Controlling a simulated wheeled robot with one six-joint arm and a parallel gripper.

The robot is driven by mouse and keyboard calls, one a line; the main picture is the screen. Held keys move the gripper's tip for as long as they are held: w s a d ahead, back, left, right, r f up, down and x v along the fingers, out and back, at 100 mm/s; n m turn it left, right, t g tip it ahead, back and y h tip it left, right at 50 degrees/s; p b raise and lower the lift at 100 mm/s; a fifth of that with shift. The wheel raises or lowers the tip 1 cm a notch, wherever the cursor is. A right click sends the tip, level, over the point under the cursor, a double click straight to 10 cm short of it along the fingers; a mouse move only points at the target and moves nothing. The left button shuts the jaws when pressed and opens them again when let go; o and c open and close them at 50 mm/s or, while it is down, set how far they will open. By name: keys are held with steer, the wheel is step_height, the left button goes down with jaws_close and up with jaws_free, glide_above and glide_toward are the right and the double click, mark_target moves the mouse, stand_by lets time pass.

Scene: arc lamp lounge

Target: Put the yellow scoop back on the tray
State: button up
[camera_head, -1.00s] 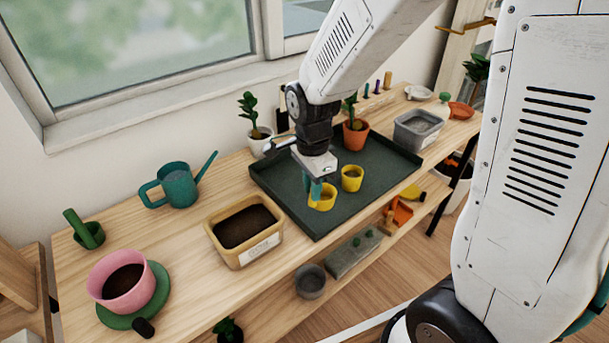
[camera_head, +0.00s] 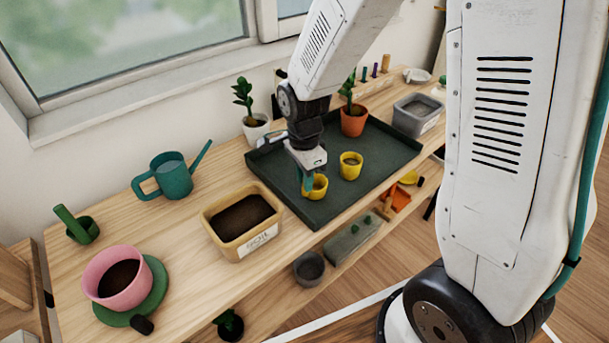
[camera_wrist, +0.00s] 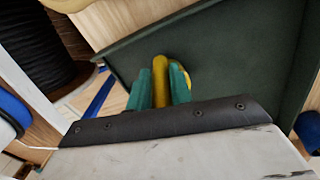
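The yellow scoop (camera_head: 316,188) is at the front left part of the dark green tray (camera_head: 378,182), its cup just inside the front edge in the head view. My gripper (camera_head: 308,182) is above it with teal fingers pointing down. In the wrist view the scoop's yellow handle (camera_wrist: 160,80) stands between the two teal fingertips, which look closed on it. Part of its cup shows behind the right finger. I cannot tell whether the scoop touches the tray floor.
A yellow cup (camera_head: 350,166) stands on the tray right beside the scoop. A potted plant (camera_head: 354,122) is at the tray's back. A soil tub (camera_head: 240,222) is left of the tray, with a teal watering can (camera_head: 172,177) behind. The tray's right part is clear.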

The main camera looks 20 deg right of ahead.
steer(key=o, duration=0.3)
step_height(320, 180, up, 12)
steer(key=s+d+r+n, duration=0.2)
steer(key=s+r+n, duration=0.1)
steer(key=s+n, duration=0.2)
steer(key=s+d+r+n+t, duration=0.1)
steer(key=s+d+r+n, duration=0.1)
steer(key=s+n, duration=0.4)
steer(key=s+d+r+n, duration=0.2)
steer(key=s+r+n, duration=0.2)
steer(key=s, duration=0.6)
steer(key=shift+s+r+n+t, duration=0.15)
steer(key=shift+r+n+t, duration=0.15)
steer(key=shift+n, duration=0.5)
steer(key=shift+d, duration=0.1)
